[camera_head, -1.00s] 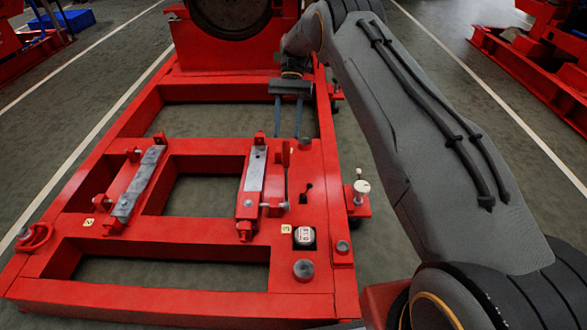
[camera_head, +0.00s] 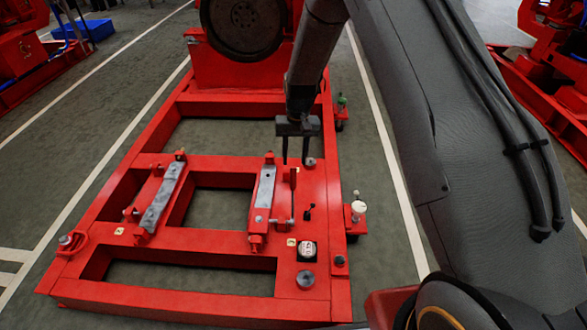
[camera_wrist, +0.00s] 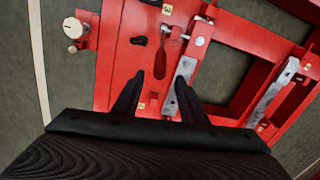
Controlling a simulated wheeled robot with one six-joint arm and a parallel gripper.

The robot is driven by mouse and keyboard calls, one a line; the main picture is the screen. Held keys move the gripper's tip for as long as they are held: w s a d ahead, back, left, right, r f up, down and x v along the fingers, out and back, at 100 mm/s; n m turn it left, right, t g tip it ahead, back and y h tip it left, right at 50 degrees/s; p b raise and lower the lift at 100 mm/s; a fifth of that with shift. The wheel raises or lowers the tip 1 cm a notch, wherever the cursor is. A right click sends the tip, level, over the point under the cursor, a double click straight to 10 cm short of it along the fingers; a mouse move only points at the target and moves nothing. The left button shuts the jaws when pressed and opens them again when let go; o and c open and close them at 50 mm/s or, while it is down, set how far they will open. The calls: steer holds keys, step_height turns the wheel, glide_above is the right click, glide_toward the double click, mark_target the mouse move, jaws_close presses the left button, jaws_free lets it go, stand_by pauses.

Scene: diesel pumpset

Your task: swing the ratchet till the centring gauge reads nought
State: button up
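The ratchet (camera_head: 293,180) is a slim upright red handle on the right side of the red frame, just right of a grey-topped rail (camera_head: 265,187). In the wrist view the ratchet (camera_wrist: 174,45) lies a little beyond the fingertips. The centring gauge (camera_head: 307,249) is a small white dial in a dark rim, nearer the front; its reading is too small to make out. My gripper (camera_head: 295,163) points down with its two fingers apart, close to the handle's top. The wrist view shows nothing between the fingertips (camera_wrist: 160,76); I cannot tell whether they touch the handle.
A short black lever (camera_head: 309,212) stands right of the ratchet. A white knob (camera_head: 358,208) is on a bracket at the frame's right side. A second grey-topped rail (camera_head: 162,197) lies left. A large dark wheel (camera_head: 243,28) stands behind. Openings in the frame show floor.

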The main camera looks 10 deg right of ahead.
mark_target(294, 168)
steer(key=shift+a+f+b, duration=0.15)
steer(key=shift+f+b, duration=0.25)
steer(key=shift+f, duration=1.55)
steer(key=shift+a+f+b, duration=0.1)
steer(key=shift+f+b, duration=0.3)
steer(key=shift+f, duration=1.5)
jaws_close()
